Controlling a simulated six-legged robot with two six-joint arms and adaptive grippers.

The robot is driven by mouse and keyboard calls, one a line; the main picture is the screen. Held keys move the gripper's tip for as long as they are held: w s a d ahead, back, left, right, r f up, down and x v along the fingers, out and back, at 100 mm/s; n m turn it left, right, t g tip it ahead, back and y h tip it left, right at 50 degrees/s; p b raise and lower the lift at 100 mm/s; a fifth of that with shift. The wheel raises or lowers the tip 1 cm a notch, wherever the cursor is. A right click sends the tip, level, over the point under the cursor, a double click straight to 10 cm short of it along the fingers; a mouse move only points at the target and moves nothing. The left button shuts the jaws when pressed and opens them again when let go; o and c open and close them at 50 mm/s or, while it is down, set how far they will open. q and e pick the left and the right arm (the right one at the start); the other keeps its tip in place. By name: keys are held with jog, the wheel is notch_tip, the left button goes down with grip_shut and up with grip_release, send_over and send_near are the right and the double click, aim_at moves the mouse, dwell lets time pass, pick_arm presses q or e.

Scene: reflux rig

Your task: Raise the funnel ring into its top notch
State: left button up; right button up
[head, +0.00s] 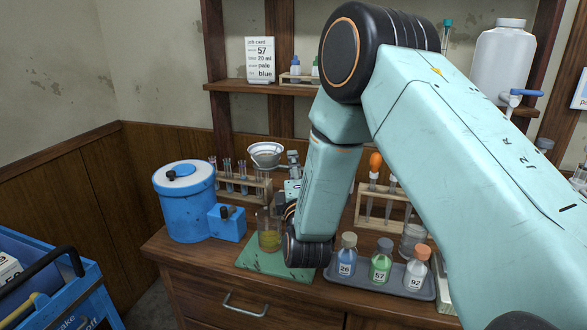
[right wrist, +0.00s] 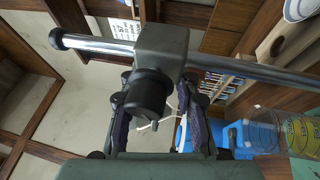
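The funnel (head: 266,152) sits in its ring on the rig, above a glass vessel (head: 269,234) on the green mat (head: 252,262). The ring's grey clamp block (right wrist: 162,45) with a black knob (right wrist: 146,93) is on a metal post (right wrist: 100,46) in the right wrist view. My right gripper (right wrist: 158,88) has its fingers apart on either side of the knob, with a visible gap on the right side. In the head view my right gripper (head: 290,215) is partly hidden by its own wrist. The notches cannot be made out. My left gripper is out of view.
A blue tank (head: 186,205) and a test-tube rack (head: 240,188) stand left of and behind the rig. Several labelled bottles stand on a grey tray (head: 340,273) at right. A shelf (head: 262,88) is above. A blue cart (head: 62,285) is at lower left.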

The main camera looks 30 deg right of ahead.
jog(key=shift+s+a, duration=0.1)
jog(key=shift+s, duration=0.1)
jog(key=v, duration=1.1)
jog(key=shift+s+a, duration=0.15)
jog(key=shift+s, duration=0.2)
jog(key=shift+s, duration=0.1)
jog(key=shift+f, duration=0.1)
